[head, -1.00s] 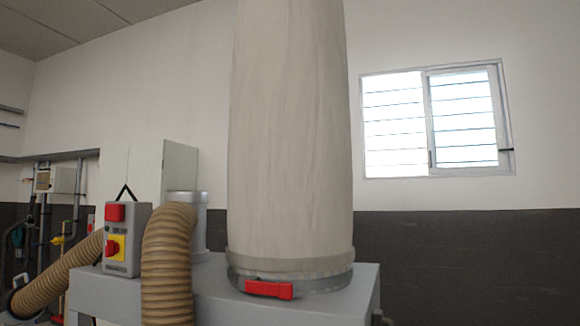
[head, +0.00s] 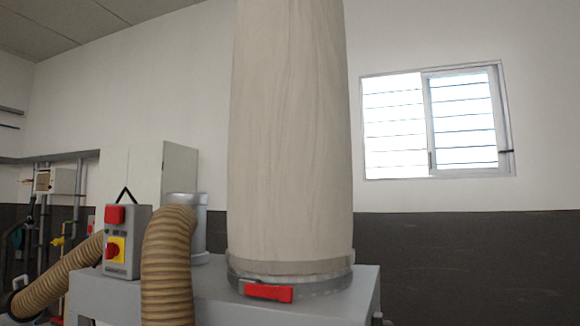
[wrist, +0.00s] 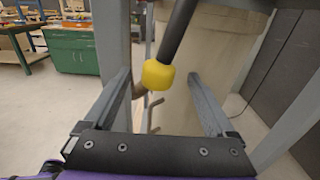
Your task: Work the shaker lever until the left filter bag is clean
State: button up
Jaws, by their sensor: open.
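One tall, pale filter bag (head: 290,130) with faint darker streaks fills the middle of the head view; its top is out of frame. I cannot tell from the view whether it is the left bag. A grey band with a red latch (head: 267,292) rings its foot. In the wrist view, the shaker lever (wrist: 175,35) is a dark rod ending in a yellow knob (wrist: 158,75). My gripper (wrist: 160,74) is open, its two fingers on either side of the knob. They look clear of it, with gaps on both sides; depth is hard to judge.
A ribbed beige hose (head: 168,265) and a control box (head: 121,240) with red buttons stand left of the bag on a grey housing (head: 215,285). The wrist view shows grey posts near both fingers, a pale cylinder behind the lever, and a green cabinet (wrist: 70,48).

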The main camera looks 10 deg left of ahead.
jog(key=s+d+p, duration=0.1)
jog(key=d, duration=0.7)
jog(key=shift+s, duration=0.3)
